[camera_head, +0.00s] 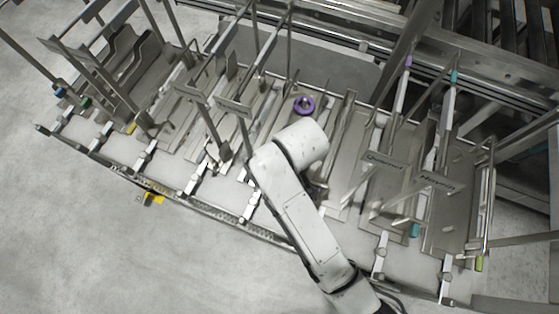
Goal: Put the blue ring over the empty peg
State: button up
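A purple-blue ring (304,106) with a dark centre lies on the grey metal deck, just beyond my white arm. It is the only ring I can make out, and I cannot tell whether a peg stands inside it. I cannot pick out an empty peg for certain among the many thin metal parts. My arm reaches up from the bottom and bends near the middle. A dark part, likely my gripper (318,190), shows under the arm's end, nearer to me than the ring and apart from it. Its fingers are too hidden to read.
The long metal deck (185,160) carries upright posts, slanted rails and plates on both sides of my arm. A teal piece (414,230) and a lime piece (479,263) sit at the right. A yellow part (152,199) sits at the front edge. Grey floor (120,260) is clear at lower left.

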jog(key=shift+f, duration=0.25)
jog(key=o, duration=1.1)
jog(key=shift+r, duration=0.1)
jog(key=v, duration=1)
jog(key=shift+s+d+r+b, duration=0.1)
jog(key=shift+d+r+b, duration=0.05)
jog(key=shift+r+b, duration=0.15)
